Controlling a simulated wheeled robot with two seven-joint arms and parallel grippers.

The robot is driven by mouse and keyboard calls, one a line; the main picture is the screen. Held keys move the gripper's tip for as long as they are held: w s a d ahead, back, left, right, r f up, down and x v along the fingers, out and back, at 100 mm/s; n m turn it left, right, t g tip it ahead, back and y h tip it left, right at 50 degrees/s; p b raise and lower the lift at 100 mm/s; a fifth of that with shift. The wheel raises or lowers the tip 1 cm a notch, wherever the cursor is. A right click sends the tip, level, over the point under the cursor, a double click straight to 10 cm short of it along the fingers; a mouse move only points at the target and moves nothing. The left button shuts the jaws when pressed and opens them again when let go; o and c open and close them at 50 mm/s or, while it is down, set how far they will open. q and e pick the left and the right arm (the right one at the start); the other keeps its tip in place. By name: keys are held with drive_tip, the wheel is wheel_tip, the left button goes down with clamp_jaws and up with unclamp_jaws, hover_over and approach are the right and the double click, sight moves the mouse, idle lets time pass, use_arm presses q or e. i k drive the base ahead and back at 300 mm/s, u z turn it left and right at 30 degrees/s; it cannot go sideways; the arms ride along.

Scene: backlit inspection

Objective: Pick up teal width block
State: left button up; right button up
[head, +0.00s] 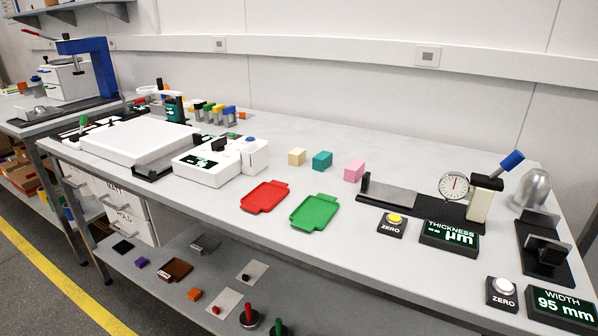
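The teal block (322,160) sits on the grey workbench (330,262), in the middle of a loose row of three blocks. A cream block (297,156) is to its left and a pink block (354,170) to its right, with gaps between them. The teal block is fully visible and nothing touches it. Neither of my grippers is in view.
A red tray (264,196) and a green tray (314,212) lie in front of the blocks. A thickness gauge (454,187) stands to the right, with a width display (562,308) beyond. A white scale-like device (207,165) is left.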

sight(323, 159)
drive_tip(key=u, duration=0.15)
drive_tip(key=k, duration=0.75)
drive_tip(key=u, duration=1.6)
drive_tip(key=i, duration=1.75)
drive_tip(key=z, duration=1.15)
drive_tip(key=i, duration=0.95)
drive_tip(key=z, duration=0.95)
